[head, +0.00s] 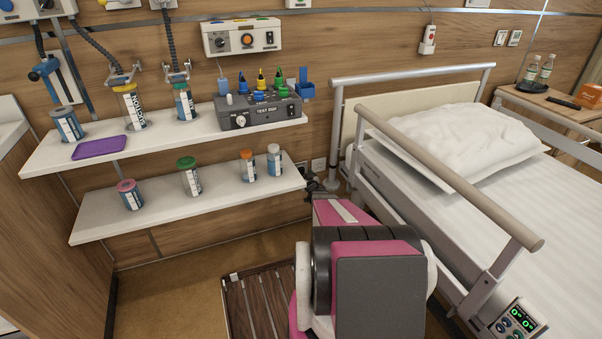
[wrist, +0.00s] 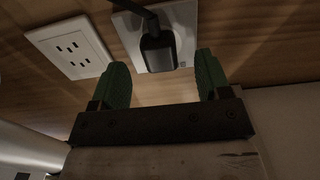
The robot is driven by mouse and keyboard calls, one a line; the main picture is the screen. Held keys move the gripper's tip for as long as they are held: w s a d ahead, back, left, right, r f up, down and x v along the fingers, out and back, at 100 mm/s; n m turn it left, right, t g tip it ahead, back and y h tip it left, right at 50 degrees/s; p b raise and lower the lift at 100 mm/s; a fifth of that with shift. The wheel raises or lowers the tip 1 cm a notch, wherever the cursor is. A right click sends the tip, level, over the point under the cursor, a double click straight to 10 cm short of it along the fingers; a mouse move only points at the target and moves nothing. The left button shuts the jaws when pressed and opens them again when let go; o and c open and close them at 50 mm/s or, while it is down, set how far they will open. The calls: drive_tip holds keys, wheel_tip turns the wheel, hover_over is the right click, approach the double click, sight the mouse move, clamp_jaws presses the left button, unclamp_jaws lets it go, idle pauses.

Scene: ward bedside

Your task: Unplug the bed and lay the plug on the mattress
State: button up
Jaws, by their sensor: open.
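In the wrist view a black plug (wrist: 158,52) sits in a white wall socket (wrist: 186,22), with its dark cord running off toward the top. My gripper (wrist: 161,75) is open in front of it. Its two green fingertips stand left and right of the plug, apart from it as far as I can tell. In the head view my gripper (head: 318,184) is low by the wall, between the lower shelf and the bed; the plug cannot be made out there. The mattress (head: 520,215) lies on the bed to the right, behind a side rail.
A second, empty socket (wrist: 72,47) is left of the plug. A lower shelf (head: 90,228) with several jars ends just left of my gripper. The bed's side rail (head: 465,190) stands between my arm and the mattress. A pillow (head: 460,140) covers the mattress's head end.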

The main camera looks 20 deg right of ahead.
drive_tip(key=shift+w, duration=1.3)
clamp_jaws()
drive_tip(key=shift+s, duration=0.1)
drive_tip(key=shift+s, duration=0.15)
drive_tip(key=shift+s, duration=2.8)
